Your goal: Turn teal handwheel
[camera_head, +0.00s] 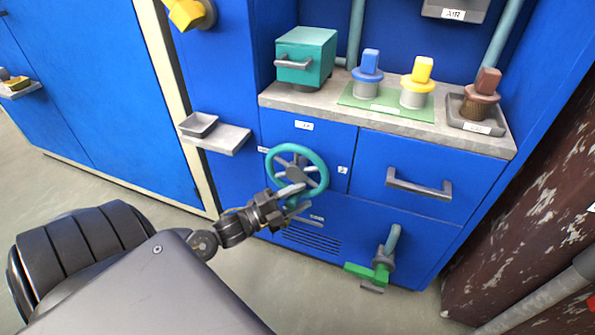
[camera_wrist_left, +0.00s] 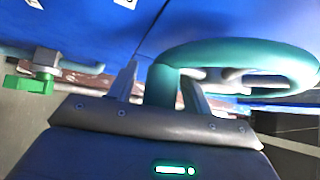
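The teal handwheel (camera_head: 323,170) is on the blue cabinet front, left of the drawer, with grey spokes and hub. My left gripper (camera_head: 299,198) is at its lower edge. In the left wrist view the wheel's rim (camera_wrist_left: 235,52) fills the right side, and a teal upright handle (camera_wrist_left: 161,88) stands between the two fingers of my left gripper (camera_wrist_left: 160,90). A gap shows between the left finger and the handle, and the right finger is close beside it. The gripper looks open around the handle. My right gripper is not in view.
A drawer handle (camera_head: 418,188) sticks out to the right of the wheel. A small grey shelf (camera_head: 228,139) juts out at the upper left. The counter (camera_head: 350,113) above holds a teal box (camera_head: 306,57) and several coloured plugs.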

